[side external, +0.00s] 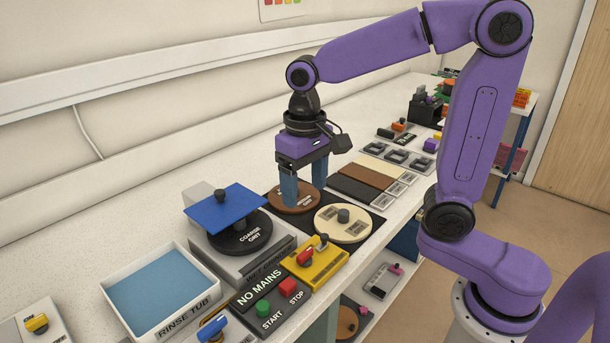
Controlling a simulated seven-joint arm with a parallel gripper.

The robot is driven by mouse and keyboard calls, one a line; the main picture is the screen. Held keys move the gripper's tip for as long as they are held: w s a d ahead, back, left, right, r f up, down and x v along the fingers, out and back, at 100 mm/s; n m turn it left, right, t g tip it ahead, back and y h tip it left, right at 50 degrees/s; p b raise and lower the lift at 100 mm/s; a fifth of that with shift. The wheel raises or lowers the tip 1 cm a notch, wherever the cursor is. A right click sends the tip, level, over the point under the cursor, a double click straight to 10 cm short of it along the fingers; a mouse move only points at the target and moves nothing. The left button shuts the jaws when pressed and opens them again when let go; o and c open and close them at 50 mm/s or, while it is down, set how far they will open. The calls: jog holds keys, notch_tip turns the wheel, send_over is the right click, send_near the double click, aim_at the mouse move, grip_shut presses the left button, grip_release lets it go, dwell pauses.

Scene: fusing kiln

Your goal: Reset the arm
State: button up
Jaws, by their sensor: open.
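My gripper (304,196) is at the middle of the bench, pointing down with its two blue-grey fingers apart. It is over a brown round disc (273,199) on a dark mat, with nothing seen between the fingers. I cannot tell whether the fingertips touch the disc. My purple arm reaches in from the right, bent at the elbow high over the bench.
A cream disc (326,223) with a dark knob lies beside the brown one. Left stands a grinder (272,252) with a blue sheet (213,202) over its dark disc. A yellow switch box (322,265), START/STOP panel (249,293) and rinse tub (134,268) are near the front. Colour strips (378,173) lie behind.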

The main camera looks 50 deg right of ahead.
jog(key=shift+r, duration=0.85)
jog(key=s+d+f+n, duration=0.2)
jog(key=s+n, duration=0.4)
jog(key=s, duration=0.4)
jog(key=s+d+f+n, duration=0.3)
jog(key=s+f+n, duration=0.2)
jog(key=s, duration=0.5)
jog(key=shift+f+n, duration=0.2)
jog(key=shift+n, duration=0.7)
jog(key=shift+w, duration=0.1)
